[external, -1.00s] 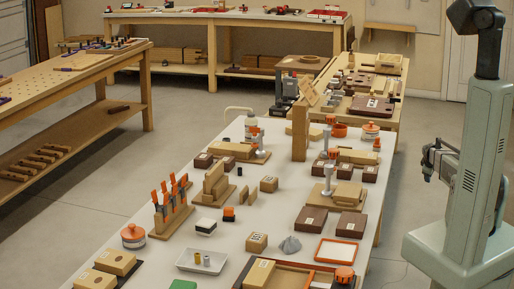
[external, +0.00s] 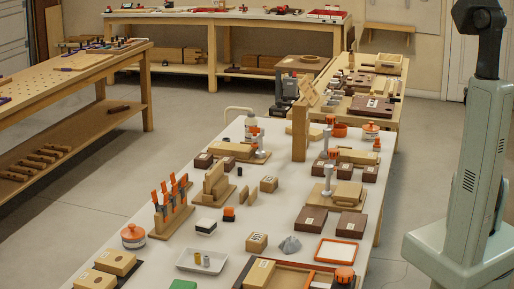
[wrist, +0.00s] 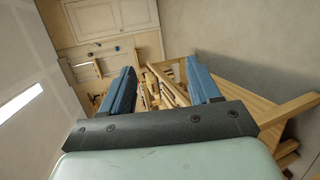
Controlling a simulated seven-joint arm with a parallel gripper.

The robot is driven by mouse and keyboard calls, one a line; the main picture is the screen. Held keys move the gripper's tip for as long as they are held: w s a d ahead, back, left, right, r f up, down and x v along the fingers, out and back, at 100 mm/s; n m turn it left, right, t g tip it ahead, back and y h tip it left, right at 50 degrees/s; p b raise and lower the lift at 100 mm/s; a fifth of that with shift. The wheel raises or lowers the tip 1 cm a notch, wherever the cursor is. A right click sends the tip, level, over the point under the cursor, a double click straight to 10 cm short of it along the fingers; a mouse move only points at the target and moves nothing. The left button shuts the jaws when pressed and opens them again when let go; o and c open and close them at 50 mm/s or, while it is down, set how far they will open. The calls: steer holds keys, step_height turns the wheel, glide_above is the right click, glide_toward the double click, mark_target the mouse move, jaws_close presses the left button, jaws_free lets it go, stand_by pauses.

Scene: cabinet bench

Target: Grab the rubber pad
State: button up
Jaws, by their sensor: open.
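No item is clearly recognisable as the rubber pad. A flat green piece (external: 183,285) at the bottom edge of the external view, partly cut off, could be it. A small black-and-white block (external: 205,227) lies farther back on the white table; I cannot tell its material. My gripper (wrist: 162,82) shows in the wrist view with its two blue fingers wide apart and nothing held between them. It is out of sight in the external view, where only my upper arm and column show at the right. Neither candidate can be made out in the wrist view.
The white table (external: 225,210) is crowded with wooden blocks, dark boxes and clamps. A white tray (external: 202,262) and an orange-lidded jar (external: 133,236) stand near the green piece. An orange-framed panel (external: 336,251) lies at the right. The wrist view shows a wooden bench (wrist: 245,98).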

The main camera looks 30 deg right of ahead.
steer(key=w+a+r+t+y, duration=0.1)
steer(key=w+a+y, duration=0.1)
steer(key=w+a, duration=0.8)
steer(key=w+a+r+n+t+y, duration=0.15)
steer(key=w+a, duration=0.35)
steer(key=a, duration=0.8)
steer(key=w+a+r+y, duration=0.2)
steer(key=w+a, duration=0.6)
steer(key=a, duration=0.4)
steer(key=w+a+r+n+y, duration=0.1)
steer(key=w+a+y, duration=0.15)
steer(key=a, duration=1.85)
steer(key=w+a+r+n+y, duration=0.15)
steer(key=a+y, duration=0.25)
steer(key=a, duration=1.6)
steer(key=s+a+g+y, duration=0.1)
steer(key=s+a+y, duration=0.15)
steer(key=a, duration=1.25)
steer(key=g, duration=0.8)
glide_toward(229, 208)
steer(key=shift+h, duration=0.25)
steer(key=f, duration=0.3)
steer(key=a+f, duration=0.1)
steer(key=f, duration=0.3)
steer(key=w+a+f, duration=0.1)
steer(key=f, duration=0.2)
steer(key=shift+f, duration=0.2)
